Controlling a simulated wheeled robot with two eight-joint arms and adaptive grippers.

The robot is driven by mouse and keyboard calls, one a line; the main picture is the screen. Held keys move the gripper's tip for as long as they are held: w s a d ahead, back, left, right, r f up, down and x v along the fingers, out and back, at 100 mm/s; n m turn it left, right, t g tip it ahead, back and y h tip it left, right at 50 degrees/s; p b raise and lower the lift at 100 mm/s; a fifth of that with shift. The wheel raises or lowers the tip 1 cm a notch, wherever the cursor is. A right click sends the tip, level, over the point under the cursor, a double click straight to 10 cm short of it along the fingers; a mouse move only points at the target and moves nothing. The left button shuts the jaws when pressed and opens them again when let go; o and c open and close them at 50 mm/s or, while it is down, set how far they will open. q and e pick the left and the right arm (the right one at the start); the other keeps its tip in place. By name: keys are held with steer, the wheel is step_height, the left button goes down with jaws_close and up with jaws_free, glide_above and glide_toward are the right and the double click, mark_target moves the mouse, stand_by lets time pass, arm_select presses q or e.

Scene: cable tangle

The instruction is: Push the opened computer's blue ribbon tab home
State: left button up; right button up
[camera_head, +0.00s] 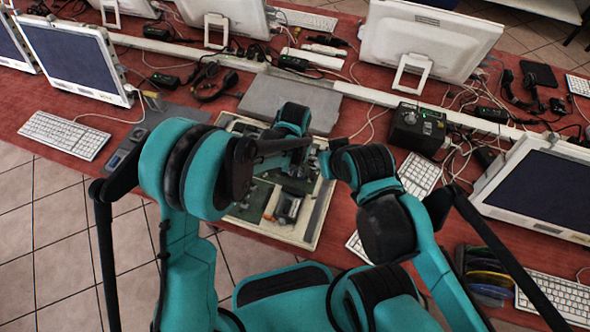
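The opened computer (312,226) is a shallow cream case lying on the red table, with green boards and metal parts inside. My arms cover much of its upper middle. I cannot make out the blue ribbon tab; it is hidden or too small. My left gripper (298,165) is over the upper part of the case, small and dark against the boards. Whether it is open or shut does not show. My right arm reaches in to the case's upper right edge. Its gripper end is mostly hidden behind its own links, so its state is unclear.
A flat grey panel (288,100) lies behind the case. A black box with a knob (418,128) and loose cables are to the right. Keyboards (66,135) and monitors (72,58) stand around. A rack of coloured discs (488,276) is at lower right.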

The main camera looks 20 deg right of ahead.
arm_select(q)
steer(key=shift+f, duration=0.15)
jaws_close()
steer(key=shift+s+d, duration=0.5)
steer(key=shift+d, duration=0.2)
jaws_free()
step_height(320, 180, up, 12)
